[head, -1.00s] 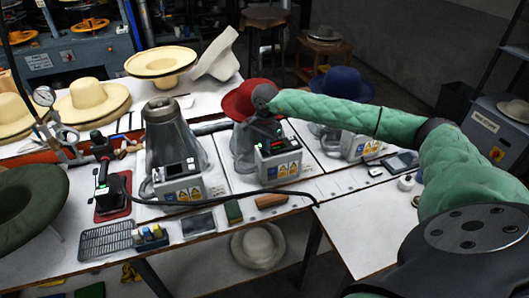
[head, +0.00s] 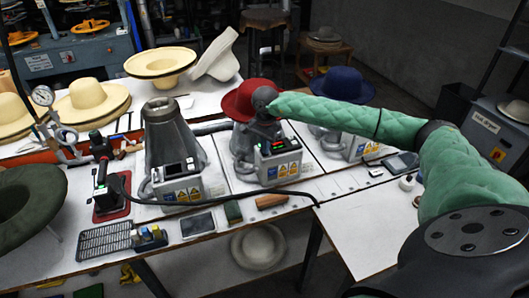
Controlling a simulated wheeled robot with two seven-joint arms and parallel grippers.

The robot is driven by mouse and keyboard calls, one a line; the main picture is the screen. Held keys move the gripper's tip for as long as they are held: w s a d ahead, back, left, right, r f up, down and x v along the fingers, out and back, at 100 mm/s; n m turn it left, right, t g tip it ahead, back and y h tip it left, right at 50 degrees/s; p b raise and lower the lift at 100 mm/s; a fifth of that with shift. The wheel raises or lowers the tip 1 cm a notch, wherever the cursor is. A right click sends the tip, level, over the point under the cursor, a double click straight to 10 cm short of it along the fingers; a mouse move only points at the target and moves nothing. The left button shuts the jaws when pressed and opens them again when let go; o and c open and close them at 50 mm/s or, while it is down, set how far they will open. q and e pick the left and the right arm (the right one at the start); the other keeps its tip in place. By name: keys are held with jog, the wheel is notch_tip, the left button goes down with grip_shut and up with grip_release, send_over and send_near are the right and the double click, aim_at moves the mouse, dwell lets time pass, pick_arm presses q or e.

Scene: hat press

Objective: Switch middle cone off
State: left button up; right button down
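The middle cone (head: 240,142) is grey and carries a red hat (head: 240,101), partly hidden behind my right wrist. Its control box (head: 280,159) stands in front, with a lit red display, a green light at its upper left and warning labels on its face. My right gripper (head: 265,128) points down at the back left of this box, close to it. Its fingers are too small and dark to tell whether they are open, or whether they touch the box. My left gripper is not in view.
A bare cone (head: 170,135) with its own box (head: 180,182) stands left. A blue hat (head: 342,85) sits on the right cone, beside my green-sleeved arm. A black cable (head: 235,194) crosses the front of the table. The table's right front (head: 365,225) is clear.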

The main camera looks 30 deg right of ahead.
jog(key=shift+f, duration=0.25)
jog(key=shift+s+r, duration=0.1)
jog(key=shift+r, duration=3.45)
jog(key=shift+a, duration=0.1)
